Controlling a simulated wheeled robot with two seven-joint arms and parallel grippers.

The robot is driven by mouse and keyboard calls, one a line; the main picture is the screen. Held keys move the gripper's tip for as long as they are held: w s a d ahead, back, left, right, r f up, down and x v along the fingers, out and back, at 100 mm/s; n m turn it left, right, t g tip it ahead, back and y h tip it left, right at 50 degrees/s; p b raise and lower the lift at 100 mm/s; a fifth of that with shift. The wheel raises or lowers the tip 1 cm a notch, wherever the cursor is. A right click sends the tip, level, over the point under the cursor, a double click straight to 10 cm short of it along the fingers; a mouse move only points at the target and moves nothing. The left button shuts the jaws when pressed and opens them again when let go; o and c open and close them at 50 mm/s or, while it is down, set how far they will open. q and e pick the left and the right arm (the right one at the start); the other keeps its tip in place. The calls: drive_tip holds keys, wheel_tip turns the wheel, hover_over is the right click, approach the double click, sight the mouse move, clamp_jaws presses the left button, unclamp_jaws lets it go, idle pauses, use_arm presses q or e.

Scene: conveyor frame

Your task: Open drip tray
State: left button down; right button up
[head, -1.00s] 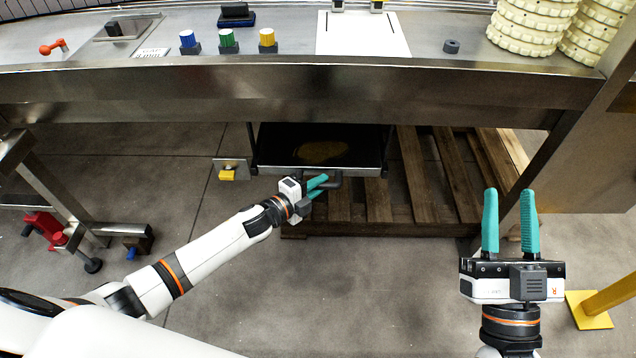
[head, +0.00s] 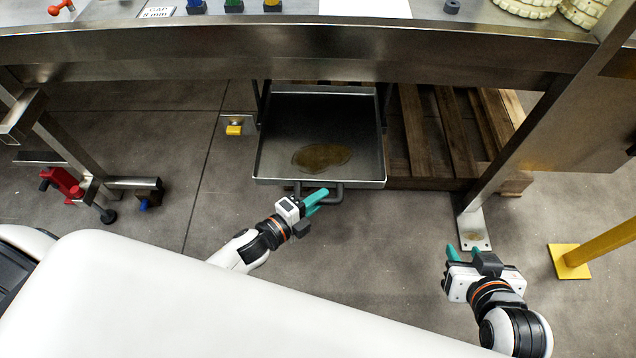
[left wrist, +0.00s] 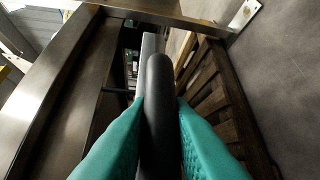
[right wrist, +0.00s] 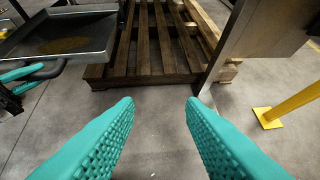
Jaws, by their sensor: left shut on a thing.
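The drip tray (head: 270,140) is a shallow grey metal tray below the conveyor frame, pulled well out toward me, with a brownish puddle (head: 322,157) on its floor. Its dark bar handle (head: 336,193) is on the front edge. My left gripper (head: 316,199) is shut on this handle; in the left wrist view the handle (left wrist: 158,110) runs between the two teal fingers. The tray also shows in the right wrist view (right wrist: 95,35). My right gripper (head: 464,254) is open and empty, low to the right; its fingers stand apart in the right wrist view (right wrist: 160,108).
A wooden pallet (head: 450,135) lies right of and behind the tray. A frame leg (head: 500,150) stands near my right gripper, with a yellow post (head: 600,245) beyond it. A red clamp (head: 64,184) is at far left. The floor before the tray is clear.

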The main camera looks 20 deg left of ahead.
use_arm(q)
drive_tip(key=shift+s, duration=0.25)
use_arm(e)
drive_tip(key=shift+s+d+f, duration=0.1)
drive_tip(key=shift+s+f, duration=0.1)
use_arm(q)
drive_tip(key=c, duration=1.3)
unclamp_jaws()
drive_tip(key=shift+s, duration=0.15)
drive_tip(key=p+v, duration=0.2)
drive_tip(key=v, duration=0.9)
drive_tip(key=shift+s+a, duration=0.2)
drive_tip(key=shift+s, duration=0.1)
use_arm(e)
drive_tip(key=s+d+f+g+h, duration=0.1)
drive_tip(key=s+d+f+g, duration=0.2)
drive_tip(key=s+g, duration=0.3)
drive_tip(key=s, duration=0.3)
drive_tip(key=shift+h, duration=0.3)
use_arm(q)
drive_tip(key=shift+w+r, duration=0.1)
